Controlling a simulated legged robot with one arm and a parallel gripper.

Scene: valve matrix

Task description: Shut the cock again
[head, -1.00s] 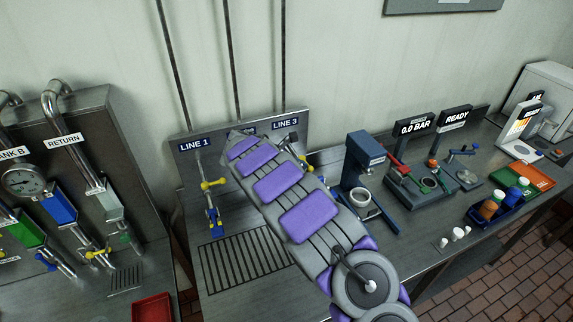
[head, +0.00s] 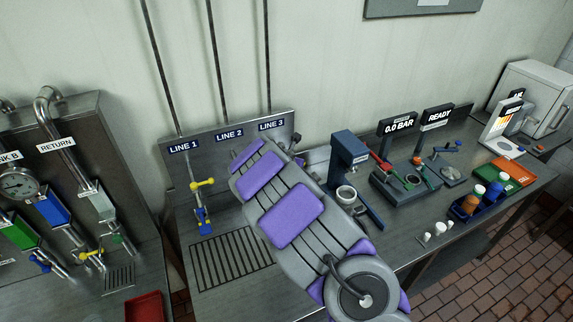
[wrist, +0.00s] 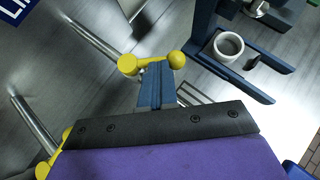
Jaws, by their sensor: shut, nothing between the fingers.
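In the wrist view, a cock with a yellow two-ball handle (wrist: 150,63) lies just beyond my gripper (wrist: 157,70). My gripper shows as two dark blue fingers pressed together, empty, with their tips right at the handle; I cannot tell if they touch it. The nearby cup stand suggests this is the LINE 3 cock. In the head view my arm hides my gripper and the cocks under LINE 2 and LINE 3. The LINE 1 cock (head: 201,205), with yellow handle and blue lower part, shows clear of my arm.
A blue stand (head: 347,165) with a white cup (wrist: 228,45) is close to the right of my gripper. A drain grate (head: 232,262) lies in the bench below the cocks. Another yellow handle (wrist: 45,168) shows at lower left in the wrist view.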

